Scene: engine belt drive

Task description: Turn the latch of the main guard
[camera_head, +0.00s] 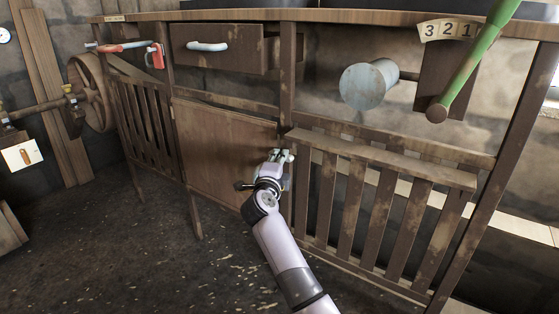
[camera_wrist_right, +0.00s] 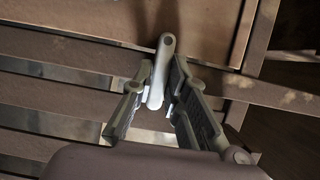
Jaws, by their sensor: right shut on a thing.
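The latch (camera_wrist_right: 158,72) is a small pale metal lever, seen in the right wrist view between the fingers of my right gripper. Its rounded upper end lies against a wooden post. My right gripper (camera_head: 281,156) is shut on the latch, at the post between the brown panel and the slatted guard. It also shows in the right wrist view (camera_wrist_right: 158,90). The main guard (camera_head: 380,160), with its vertical wooden slats, stands to the right of that post. In the head view the latch is mostly hidden by my gripper. My left gripper is in neither view.
A plain brown panel (camera_head: 225,145) fills the frame left of the post. Above are a drawer with a pale handle (camera_head: 207,46), a grey cylinder (camera_head: 368,85) and a green lever (camera_head: 480,55). A wooden wheel (camera_head: 92,92) stands far left.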

